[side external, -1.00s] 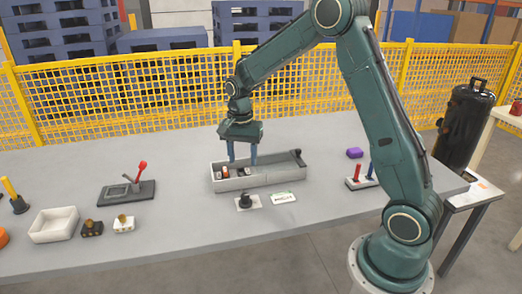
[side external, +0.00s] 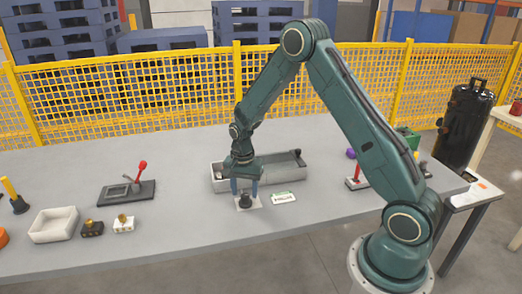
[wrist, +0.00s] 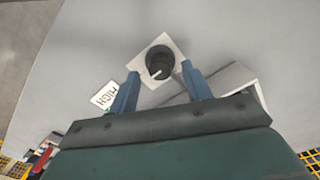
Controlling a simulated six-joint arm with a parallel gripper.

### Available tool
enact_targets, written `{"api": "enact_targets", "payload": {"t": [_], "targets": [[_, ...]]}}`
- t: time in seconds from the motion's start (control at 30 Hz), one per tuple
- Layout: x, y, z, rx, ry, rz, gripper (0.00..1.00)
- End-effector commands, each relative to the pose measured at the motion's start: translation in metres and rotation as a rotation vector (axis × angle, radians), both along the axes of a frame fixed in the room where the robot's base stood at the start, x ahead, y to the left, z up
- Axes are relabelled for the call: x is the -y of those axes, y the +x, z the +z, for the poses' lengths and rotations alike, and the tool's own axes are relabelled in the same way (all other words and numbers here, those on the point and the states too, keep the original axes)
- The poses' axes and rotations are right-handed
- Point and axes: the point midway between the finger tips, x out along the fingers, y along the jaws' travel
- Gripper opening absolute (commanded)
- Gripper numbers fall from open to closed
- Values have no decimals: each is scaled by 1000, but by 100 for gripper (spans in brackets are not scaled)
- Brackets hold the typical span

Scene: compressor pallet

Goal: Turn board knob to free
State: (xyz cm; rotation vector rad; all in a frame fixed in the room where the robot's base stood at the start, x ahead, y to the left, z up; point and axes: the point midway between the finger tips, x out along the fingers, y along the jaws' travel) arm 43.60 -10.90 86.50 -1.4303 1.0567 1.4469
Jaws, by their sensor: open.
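The board knob (side external: 245,199) is black and stands on a pale square plate (side external: 240,208) in front of the grey tray. In the wrist view the knob (wrist: 160,57) shows as a dark round shape with a short pale mark near its lower edge. My gripper (side external: 246,193) is open, pointing down just above and behind the knob. In the wrist view its two blue fingers (wrist: 160,70) stand apart, to the left and right of the knob's lower side. I cannot tell whether either finger touches it. A white label card (side external: 284,198) lies beside the plate; in the wrist view it reads HIGH.
The long grey tray (side external: 285,176) is close behind my gripper. The table in front of the knob is clear.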

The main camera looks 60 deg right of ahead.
Motion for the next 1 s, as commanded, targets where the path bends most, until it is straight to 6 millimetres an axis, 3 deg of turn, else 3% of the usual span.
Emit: {"api": "enact_targets", "payload": {"t": [0.2,0.5,0.53,0.77,1.0], "targets": [[0,0,-13,0,0,0,48],[0,0,-15,0,0,0,48],[0,0,-15,0,0,0,47],[0,0,-15,0,0,0,4],[0,0,-15,0,0,11,4]]}}
